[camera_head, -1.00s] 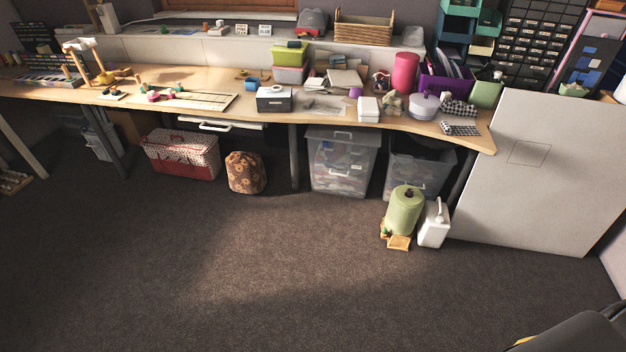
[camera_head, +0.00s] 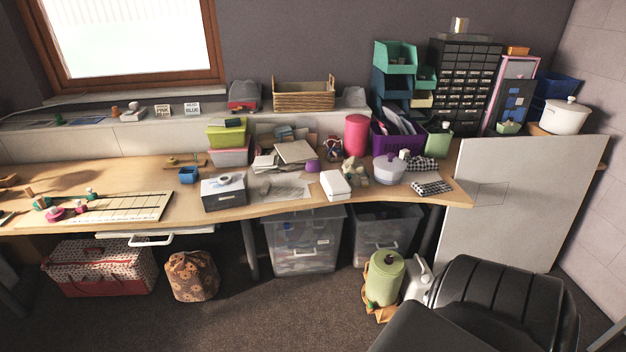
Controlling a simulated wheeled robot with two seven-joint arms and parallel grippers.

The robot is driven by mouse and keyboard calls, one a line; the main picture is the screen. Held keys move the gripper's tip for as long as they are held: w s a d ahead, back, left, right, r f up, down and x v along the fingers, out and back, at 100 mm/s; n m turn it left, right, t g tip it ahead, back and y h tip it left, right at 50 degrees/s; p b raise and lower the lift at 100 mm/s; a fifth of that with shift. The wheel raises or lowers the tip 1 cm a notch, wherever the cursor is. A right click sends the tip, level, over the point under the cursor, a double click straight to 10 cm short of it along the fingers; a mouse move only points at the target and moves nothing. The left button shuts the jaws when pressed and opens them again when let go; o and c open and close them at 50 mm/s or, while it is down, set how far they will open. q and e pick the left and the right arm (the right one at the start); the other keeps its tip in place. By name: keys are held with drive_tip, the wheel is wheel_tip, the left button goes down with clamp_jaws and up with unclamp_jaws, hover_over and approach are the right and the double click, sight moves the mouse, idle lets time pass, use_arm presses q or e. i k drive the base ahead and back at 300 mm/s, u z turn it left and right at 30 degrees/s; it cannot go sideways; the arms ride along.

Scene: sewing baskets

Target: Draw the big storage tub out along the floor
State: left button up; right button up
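Neither of my grippers shows in the head view.
A green canister (camera_head: 384,278) and a white jug (camera_head: 417,277) stand before the second tub. A black chair (camera_head: 505,297) fills the lower right. A patterned bag (camera_head: 192,276) and a red-white basket (camera_head: 99,269) sit left. Carpet (camera_head: 270,315) before the big tub is clear.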

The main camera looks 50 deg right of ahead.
sight(310, 246)
drive_tip(key=z, duration=0.7)
drive_tip(key=i, duration=1.1)
drive_tip(key=z, duration=0.85)
